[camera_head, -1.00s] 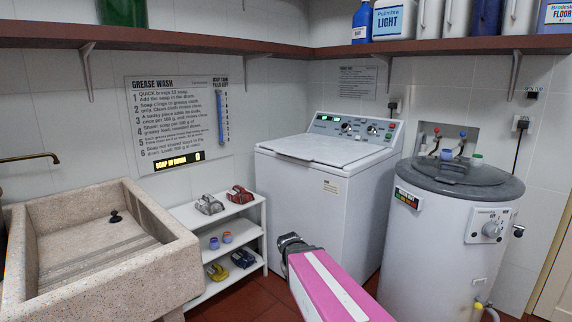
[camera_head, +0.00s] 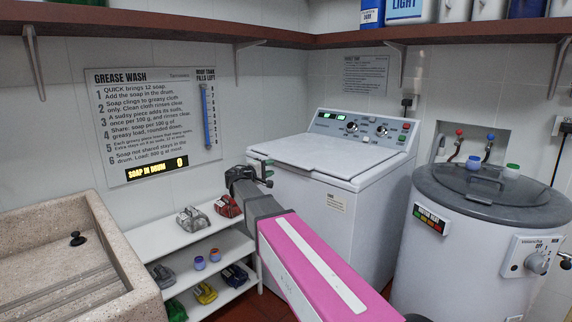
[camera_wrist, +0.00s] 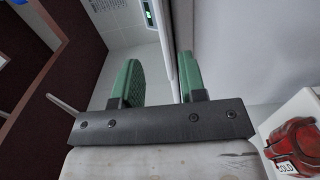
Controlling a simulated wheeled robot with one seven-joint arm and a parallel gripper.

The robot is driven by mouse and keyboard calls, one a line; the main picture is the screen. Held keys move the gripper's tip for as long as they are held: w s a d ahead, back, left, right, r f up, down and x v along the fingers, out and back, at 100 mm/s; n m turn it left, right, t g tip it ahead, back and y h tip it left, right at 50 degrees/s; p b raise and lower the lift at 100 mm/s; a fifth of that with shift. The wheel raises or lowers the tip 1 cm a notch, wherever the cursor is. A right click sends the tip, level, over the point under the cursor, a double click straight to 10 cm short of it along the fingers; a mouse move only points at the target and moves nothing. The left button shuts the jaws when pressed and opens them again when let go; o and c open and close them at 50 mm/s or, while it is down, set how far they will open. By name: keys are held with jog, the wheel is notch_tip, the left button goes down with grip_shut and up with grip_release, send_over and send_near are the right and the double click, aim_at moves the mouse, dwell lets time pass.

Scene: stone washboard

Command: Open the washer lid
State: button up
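The white washer (camera_head: 325,215) stands against the back corner, with its control panel (camera_head: 360,130) along the back of its top. Its pale lid (camera_head: 315,155) lies flat and closed. My gripper (camera_head: 264,172) is at the washer's left front corner, close to the height of the lid's edge. In the wrist view my gripper (camera_wrist: 158,62) has two green fingers spread apart, with nothing clamped between them. The washer's pale side (camera_wrist: 240,50) fills the right of that view, close to the right finger. I cannot tell whether a finger touches the lid.
A white shelf (camera_head: 165,240) with several small objects stands left of my gripper. A stone basin (camera_head: 110,240) is at far left. A grey-topped cylindrical tank (camera_head: 455,240) stands right of the washer. A brown wall shelf (camera_head: 290,42) with bottles runs above.

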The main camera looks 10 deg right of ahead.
aim_at(286, 162)
jog(key=x, duration=1)
jog(key=shift+d, duration=0.1)
grip_shut()
